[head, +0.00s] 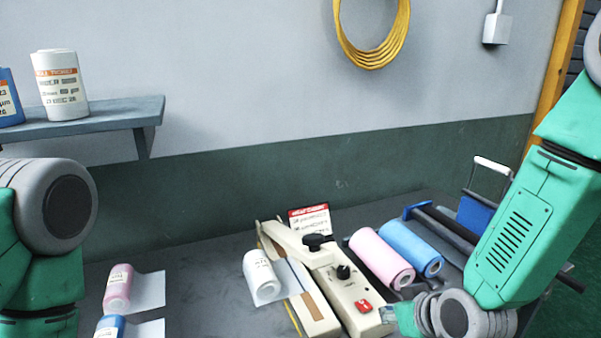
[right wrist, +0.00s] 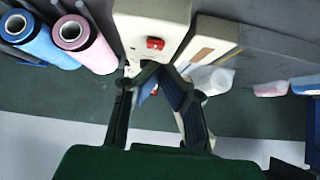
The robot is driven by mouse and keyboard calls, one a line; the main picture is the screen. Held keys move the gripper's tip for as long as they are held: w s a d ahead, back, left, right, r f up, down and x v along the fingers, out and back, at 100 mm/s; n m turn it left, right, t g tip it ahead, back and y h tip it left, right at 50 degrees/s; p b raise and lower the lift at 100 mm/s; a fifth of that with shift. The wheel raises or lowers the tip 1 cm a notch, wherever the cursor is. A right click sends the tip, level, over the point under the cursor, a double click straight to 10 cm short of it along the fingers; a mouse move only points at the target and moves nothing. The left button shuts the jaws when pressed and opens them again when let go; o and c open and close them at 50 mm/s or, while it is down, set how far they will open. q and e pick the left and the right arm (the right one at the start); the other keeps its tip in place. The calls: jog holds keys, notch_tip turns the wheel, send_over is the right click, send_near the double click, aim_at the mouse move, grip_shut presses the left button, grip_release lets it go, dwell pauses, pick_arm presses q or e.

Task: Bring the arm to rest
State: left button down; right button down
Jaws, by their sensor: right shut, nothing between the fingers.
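My right arm (head: 520,235) comes in from the right, bent, with its wrist low beside the cream machine. In the right wrist view my right gripper (right wrist: 158,73) is shut and empty; its two dark fingers meet in front of the machine's red switch. Whether the fingertips touch the machine I cannot tell. Part of my left arm (head: 45,240) shows at the left edge; its gripper is out of view.
The cream machine (head: 352,300) with black knobs stands on the dark bench. A shelf (head: 105,120) juts from the wall.

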jog(key=s+d+f+m+g+h+b, duration=0.1)
jog(key=s+d+f+g+b, duration=0.3)
jog(key=s+f, duration=1)
jog(key=s+d+f+m+g+h+b, duration=0.1)
jog(key=s+d+f+b, duration=0.4)
jog(key=s+f, duration=0.9)
jog(key=g+h, duration=0.1)
jog(key=g, duration=0.1)
jog(key=shift+s+m+g, duration=0.3)
jog(key=shift+m+g, duration=0.1)
jog(key=shift+a, duration=0.1)
